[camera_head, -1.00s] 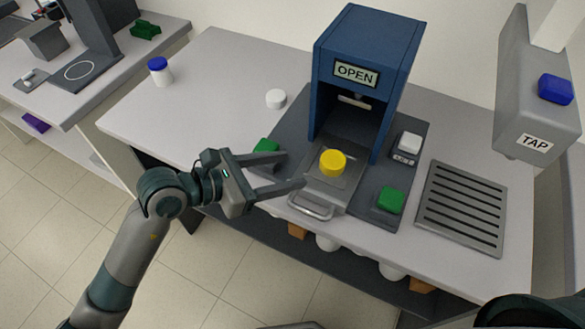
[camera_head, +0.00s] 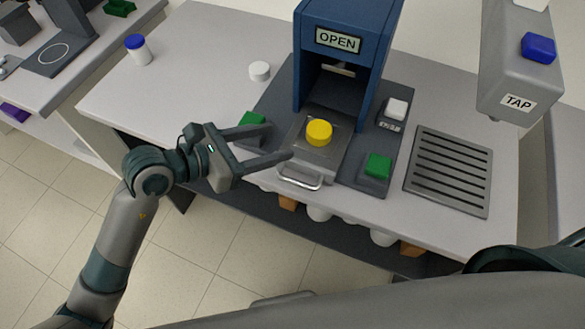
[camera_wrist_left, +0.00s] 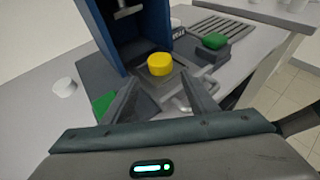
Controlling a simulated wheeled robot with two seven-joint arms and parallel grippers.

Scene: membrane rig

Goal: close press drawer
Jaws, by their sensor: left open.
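The blue press (camera_head: 348,45) stands on the bench with an OPEN sign on its front. Its grey drawer (camera_head: 303,160) is pulled out toward the front, with a metal handle (camera_head: 300,178) on its front face. A yellow round piece (camera_head: 319,132) sits on the drawer. My left gripper (camera_head: 274,142) is open and empty, just left of the drawer's front, its fingers pointing toward it. I cannot tell whether a finger touches the drawer. My right gripper is not in view.
Green buttons (camera_head: 378,166) flank the drawer on the dark base. A white button (camera_head: 396,108) sits at the right. A slotted drain (camera_head: 449,170) lies under the TAP unit (camera_head: 516,90). A white puck (camera_head: 259,71) and blue-capped jar (camera_head: 137,49) stand at left, with clear bench between.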

